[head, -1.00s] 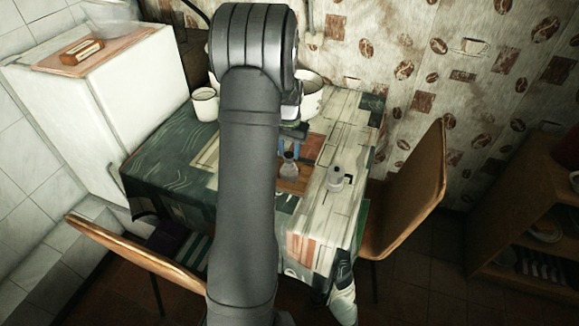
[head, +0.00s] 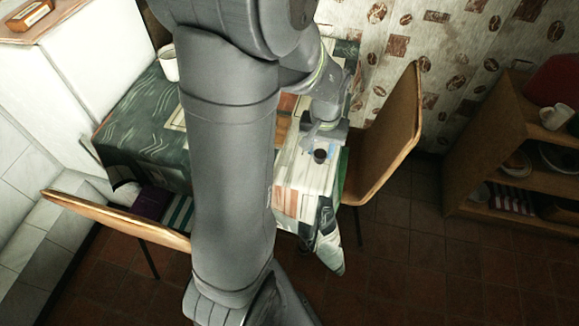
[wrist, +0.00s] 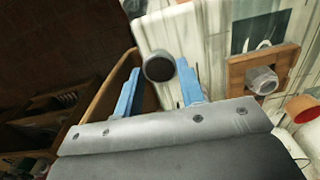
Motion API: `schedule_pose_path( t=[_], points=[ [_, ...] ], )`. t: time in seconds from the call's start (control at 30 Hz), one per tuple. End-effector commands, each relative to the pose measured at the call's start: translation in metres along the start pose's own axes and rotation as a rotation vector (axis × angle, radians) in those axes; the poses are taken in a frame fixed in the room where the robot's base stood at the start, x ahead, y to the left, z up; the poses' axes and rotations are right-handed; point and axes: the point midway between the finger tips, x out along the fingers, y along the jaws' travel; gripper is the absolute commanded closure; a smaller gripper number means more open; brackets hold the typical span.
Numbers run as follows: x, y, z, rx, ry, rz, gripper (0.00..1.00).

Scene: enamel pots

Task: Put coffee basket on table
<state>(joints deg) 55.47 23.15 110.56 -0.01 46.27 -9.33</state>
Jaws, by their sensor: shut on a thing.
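My gripper (head: 320,148) is over the light front part of the table, near its right edge. Its blue fingers are shut on a small round piece with a dark round face and grey rim, which I take to be the coffee basket (head: 320,155). In the wrist view the basket (wrist: 159,68) sits between the fingertips of my gripper (wrist: 164,82). I cannot tell whether it touches the table (head: 300,180). A grey faceted metal part (wrist: 262,80) stands on a brown wooden board (wrist: 236,75) in the wrist view.
A white mug (head: 169,68) stands at the table's back left. A chair (head: 390,135) stands close at the right edge, another chair (head: 120,222) at the front left. Open shelves (head: 480,160) are at far right. A reddish-brown round object (wrist: 302,108) is near the board.

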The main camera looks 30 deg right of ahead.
Motion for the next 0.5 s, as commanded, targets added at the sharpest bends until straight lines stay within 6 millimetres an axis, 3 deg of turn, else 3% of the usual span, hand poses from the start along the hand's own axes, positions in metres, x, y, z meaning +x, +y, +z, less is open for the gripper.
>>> schedule_pose_path(
  t=[0.1, 0.23, 0.5],
  points=[
    [-0.001, 0.011, 0.017, 0.003, -0.001, 0.000, 0.82],
    [0.005, 0.007, 0.020, -0.001, -0.001, 0.000, 0.82],
    [0.040, -0.046, -0.005, -0.006, -0.004, 0.000, 0.82]
  ],
)
